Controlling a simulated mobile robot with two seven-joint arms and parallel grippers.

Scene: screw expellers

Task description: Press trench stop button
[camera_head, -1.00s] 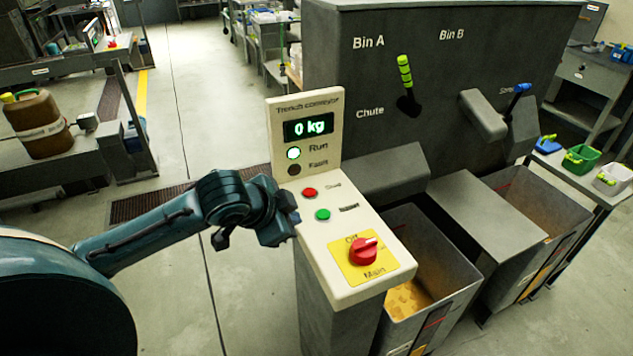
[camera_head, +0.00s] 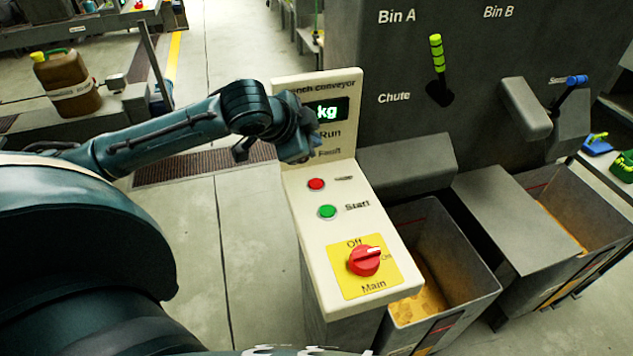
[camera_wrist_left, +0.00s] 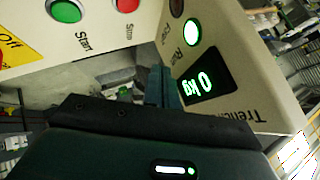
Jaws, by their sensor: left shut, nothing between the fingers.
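The trench conveyor panel (camera_head: 305,235) is a cream pedestal with an upright display plate. The red stop button (camera_head: 316,184) sits on its sloped top, above the green start button (camera_head: 327,212). In the left wrist view the stop button (camera_wrist_left: 125,4) is at the top edge, left of the fingers, with the green button (camera_wrist_left: 65,9) further left. My left gripper (camera_head: 308,150) is shut and empty, in front of the display plate and above the stop button, apart from it. It also shows in the left wrist view (camera_wrist_left: 163,88). My right gripper is not in view.
A red main switch (camera_head: 364,260) on a yellow plate is at the panel's near end. The display (camera_wrist_left: 205,85) reads 0 kg, with the Run lamp (camera_wrist_left: 192,32) lit. A grey machine with a green-handled lever (camera_head: 437,60) and open bins (camera_head: 470,275) stand to the right.

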